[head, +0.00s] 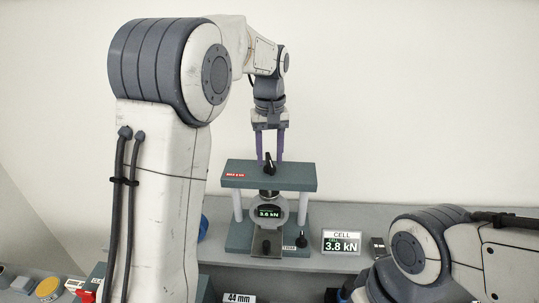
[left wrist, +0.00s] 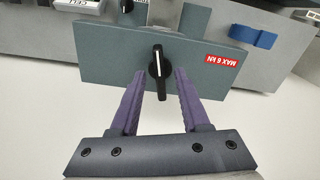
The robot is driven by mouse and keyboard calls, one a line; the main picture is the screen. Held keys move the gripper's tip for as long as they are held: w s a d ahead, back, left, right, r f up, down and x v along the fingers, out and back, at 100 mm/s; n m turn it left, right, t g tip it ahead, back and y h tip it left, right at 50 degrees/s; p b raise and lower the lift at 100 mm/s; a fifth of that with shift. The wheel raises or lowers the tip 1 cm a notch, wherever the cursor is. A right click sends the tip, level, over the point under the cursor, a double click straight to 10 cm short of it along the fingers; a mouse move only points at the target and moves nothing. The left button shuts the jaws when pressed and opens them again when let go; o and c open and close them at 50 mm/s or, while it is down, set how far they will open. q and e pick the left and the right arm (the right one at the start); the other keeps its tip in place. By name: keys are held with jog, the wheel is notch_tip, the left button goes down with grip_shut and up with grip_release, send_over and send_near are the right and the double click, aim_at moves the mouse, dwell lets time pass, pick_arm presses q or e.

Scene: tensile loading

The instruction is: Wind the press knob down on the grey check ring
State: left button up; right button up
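The press (head: 300,180) is a teal frame with a top crossbeam on two pale posts. Its black knob (head: 269,163) sits on top of the crossbeam and also shows in the left wrist view (left wrist: 157,68). My left gripper (head: 270,160) points down over the crossbeam, its purple fingers on either side of the knob. In the left wrist view the fingers (left wrist: 158,76) are apart, with gaps beside the knob. A round grey ring (head: 284,213) stands under the crossbeam, with a small display reading 3.8 kN in front of it. My right gripper is out of view.
A CELL display (head: 341,242) reading 3.8 kN stands right of the press on the grey shelf. A red MAX 6 kN label (left wrist: 222,60) is on the crossbeam. A 44 mm sign (head: 240,298) and several small items lie at the bottom. My right arm occupies the lower right.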

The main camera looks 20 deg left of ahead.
aim_at(270, 159)
pick_arm(q)
notch_tip(270, 159, up, 10)
jog(key=shift+r+b, duration=0.25)
jog(key=shift+b, duration=0.15)
dwell(0.3)
jog(key=shift+d, duration=0.1)
jog(key=s+d+f+m+b, duration=0.2)
jog(key=s+d+f+m, duration=0.2)
jog(key=s+d+f, duration=0.45)
jog(key=s+d+f+m+b, duration=0.1)
jog(key=s+d+f+m, duration=0.1)
jog(key=s+f, duration=0.3)
jog(key=s+d+f+m+b, duration=0.1)
jog(key=s+f+m, duration=0.3)
jog(key=s, duration=0.5)
jog(key=s+d+f+m+h+b, duration=0.1)
jog(key=s+d+f+m, duration=0.2)
jog(key=s+f, duration=0.3)
jog(key=shift+s+d+f+m+b, duration=0.15)
jog(key=shift+s+d+m+b, duration=0.2)
jog(key=shift+d, duration=0.2)
